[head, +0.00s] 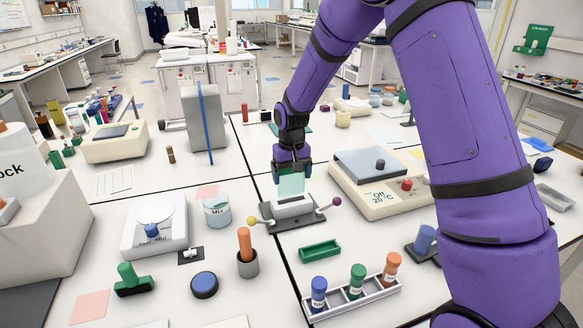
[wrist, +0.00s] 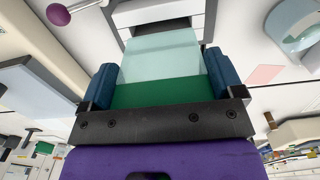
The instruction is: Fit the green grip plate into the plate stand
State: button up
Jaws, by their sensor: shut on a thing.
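The green grip plate (wrist: 158,94) has a green upper band and a pale translucent sheet; the sheet also shows in the head view (head: 291,184). My gripper (head: 291,168) is shut on the green band, with a blue finger at each side in the wrist view (wrist: 160,80). Part of the stand shows in the wrist view (wrist: 162,14).
A hot plate device (head: 385,185) stands right of the stand. Bench between is clear.

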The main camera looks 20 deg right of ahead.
aim_at(292, 194)
jog(key=shift+f, duration=0.6)
jog(key=shift+f, duration=2.65)
dwell(1.0)
jog(key=o, duration=0.8)
jog(key=shift+o, duration=0.2)
jog(key=shift+r, duration=5.35)
